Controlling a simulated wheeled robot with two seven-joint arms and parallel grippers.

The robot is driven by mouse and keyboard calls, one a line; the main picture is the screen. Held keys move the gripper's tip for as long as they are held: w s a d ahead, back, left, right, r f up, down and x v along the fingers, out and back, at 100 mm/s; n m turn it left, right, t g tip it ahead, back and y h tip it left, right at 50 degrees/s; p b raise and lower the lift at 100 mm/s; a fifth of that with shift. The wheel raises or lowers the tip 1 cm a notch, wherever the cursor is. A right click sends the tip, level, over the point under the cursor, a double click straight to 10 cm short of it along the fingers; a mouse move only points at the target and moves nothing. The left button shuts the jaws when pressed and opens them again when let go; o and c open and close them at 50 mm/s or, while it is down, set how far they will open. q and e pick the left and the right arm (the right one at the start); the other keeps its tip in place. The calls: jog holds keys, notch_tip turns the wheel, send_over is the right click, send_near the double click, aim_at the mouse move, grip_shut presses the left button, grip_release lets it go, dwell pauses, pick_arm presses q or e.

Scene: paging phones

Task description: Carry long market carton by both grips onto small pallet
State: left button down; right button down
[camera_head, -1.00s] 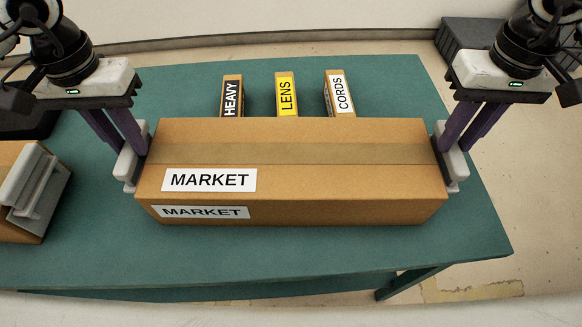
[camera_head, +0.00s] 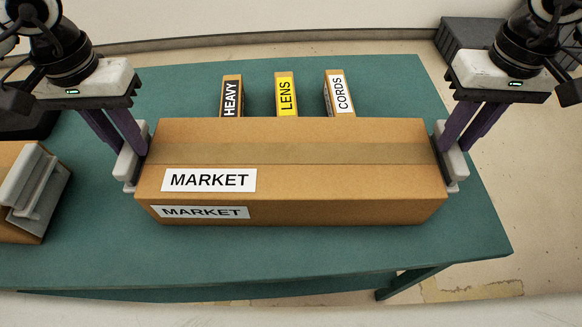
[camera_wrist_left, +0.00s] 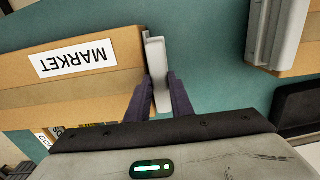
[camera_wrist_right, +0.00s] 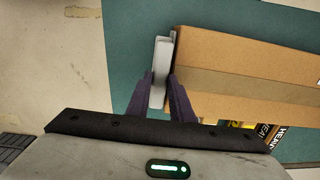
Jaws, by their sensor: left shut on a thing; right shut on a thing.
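The long market carton (camera_head: 300,180) is brown with two white MARKET labels, one on top and one on the front side. It lies level across the middle of the head view; I cannot tell whether it touches the table. A grey grip is on each short end. My left gripper (camera_head: 133,152) is shut on the left grip (camera_wrist_left: 156,62). My right gripper (camera_head: 450,150) is shut on the right grip (camera_wrist_right: 160,70). The carton also shows in the left wrist view (camera_wrist_left: 115,75) and the right wrist view (camera_wrist_right: 240,60). I cannot make out the small pallet.
Behind the carton on the green table (camera_head: 420,240) stand small boxes labelled HEAVY (camera_head: 232,96), LENS (camera_head: 286,94) and CORDS (camera_head: 338,94). Another brown carton with a grey grip (camera_head: 38,185) is at the left. Table surface in front of the long carton is clear.

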pick_arm(q)
jog(key=shift+w+r, duration=0.1)
jog(key=shift+r, duration=0.1)
pick_arm(e)
jog(key=shift+w+r, duration=0.1)
jog(key=shift+r, duration=0.1)
